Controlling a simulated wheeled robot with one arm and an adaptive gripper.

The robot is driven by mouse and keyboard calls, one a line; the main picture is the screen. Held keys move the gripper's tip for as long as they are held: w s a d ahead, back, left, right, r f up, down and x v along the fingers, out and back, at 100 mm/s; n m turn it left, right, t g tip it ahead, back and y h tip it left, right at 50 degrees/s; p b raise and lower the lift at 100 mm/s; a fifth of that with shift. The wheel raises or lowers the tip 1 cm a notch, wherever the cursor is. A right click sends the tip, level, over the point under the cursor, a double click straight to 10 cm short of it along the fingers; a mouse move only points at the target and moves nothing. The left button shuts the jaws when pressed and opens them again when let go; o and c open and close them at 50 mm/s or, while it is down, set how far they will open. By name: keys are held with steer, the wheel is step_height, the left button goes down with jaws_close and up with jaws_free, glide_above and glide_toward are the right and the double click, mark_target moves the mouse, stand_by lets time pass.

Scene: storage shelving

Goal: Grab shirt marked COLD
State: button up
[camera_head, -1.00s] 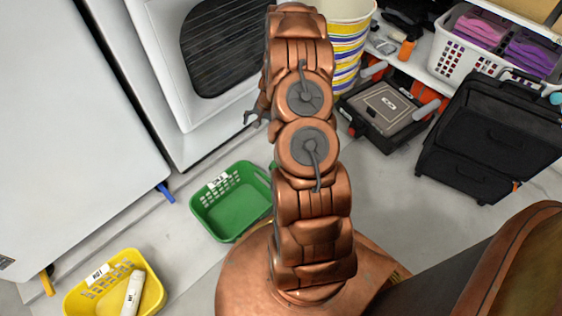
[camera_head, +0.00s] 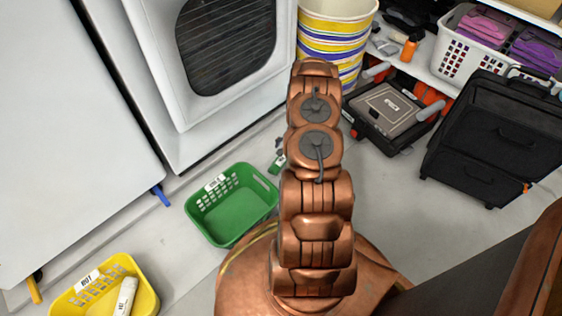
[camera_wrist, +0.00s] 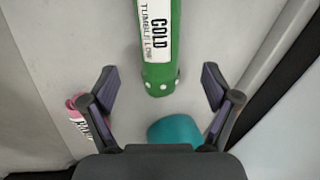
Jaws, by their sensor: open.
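A green rolled shirt (camera_wrist: 160,45) with a white label reading COLD and TUMBLE LOW shows at the top middle in the wrist view. Its near rounded end lies in line with the gap of my gripper (camera_wrist: 158,74), whose two dark fingers are spread open with nothing held. The shirt's far end is cut off by the frame. In the head view my gripper is mostly hidden behind my copper arm, and a small green piece (camera_head: 277,164) shows just left of the arm.
A teal item (camera_wrist: 174,130) and a labelled pink item (camera_wrist: 78,115) lie near my gripper's base. The green basket (camera_head: 203,195) looks empty. The yellow basket (camera_head: 112,268) holds a white roll (camera_head: 125,297). Black cases (camera_head: 497,140) stand right; a white appliance (camera_head: 150,70) stands left.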

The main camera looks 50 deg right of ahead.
steer(key=b+x, duration=0.1)
steer(key=x, duration=0.2)
steer(key=b+x, duration=0.1)
steer(key=x, duration=0.1)
steer(key=shift+a+b, duration=0.25)
steer(key=shift+b, duration=0.1)
steer(key=c, duration=1.4)
